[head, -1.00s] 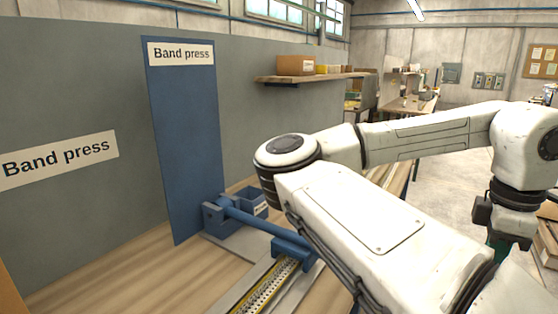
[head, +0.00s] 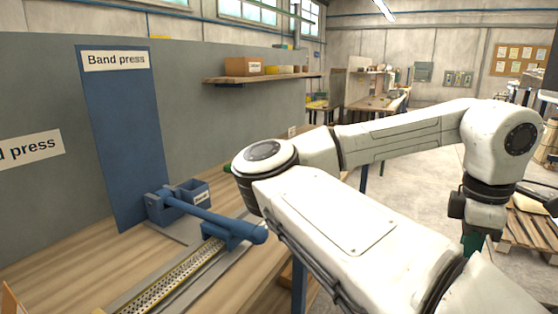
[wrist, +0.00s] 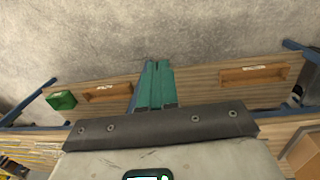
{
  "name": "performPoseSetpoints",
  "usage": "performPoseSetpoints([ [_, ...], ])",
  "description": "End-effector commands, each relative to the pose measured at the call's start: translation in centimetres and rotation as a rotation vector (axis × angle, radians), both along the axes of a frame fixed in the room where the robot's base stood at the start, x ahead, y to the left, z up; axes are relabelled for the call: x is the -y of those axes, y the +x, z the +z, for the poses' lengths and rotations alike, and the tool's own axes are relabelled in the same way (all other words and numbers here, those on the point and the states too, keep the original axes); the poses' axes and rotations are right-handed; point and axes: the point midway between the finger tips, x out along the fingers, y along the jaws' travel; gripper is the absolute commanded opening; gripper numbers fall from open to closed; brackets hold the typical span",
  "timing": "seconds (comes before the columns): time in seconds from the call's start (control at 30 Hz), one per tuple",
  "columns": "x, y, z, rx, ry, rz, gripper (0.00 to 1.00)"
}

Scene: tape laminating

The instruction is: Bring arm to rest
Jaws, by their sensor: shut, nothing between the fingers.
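My arm reaches out to the right of the head view, bent, with its wrist hanging down at the right. My gripper (head: 473,243) shows there only as a small green part below the wrist. In the wrist view the two teal fingers of my gripper (wrist: 156,85) lie side by side, shut, with nothing between them. They appear over a wooden surface and grey floor, apart from the objects there.
A pallet (head: 525,228) lies on the floor at right. The wrist view shows a green bin (wrist: 62,101) and wooden trays (wrist: 253,74), (wrist: 108,92).

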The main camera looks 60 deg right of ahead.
Motion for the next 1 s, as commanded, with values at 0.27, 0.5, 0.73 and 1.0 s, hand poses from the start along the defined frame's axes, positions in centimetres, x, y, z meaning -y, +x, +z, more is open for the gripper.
performPoseSetpoints([
  [0.27, 1.3, 0.1, 0.1, -0.057, -0.077, -0.066, 0.0],
  [0.5, 3.1, 0.5, 0.5, -0.122, -0.202, -0.144, 0.0],
  [0.73, 6.1, 2.4, 1.3, -0.178, -0.419, -0.215, 0.0],
  [1.0, 9.3, 9.1, 1.6, -0.117, -0.711, -0.196, 0.0],
])
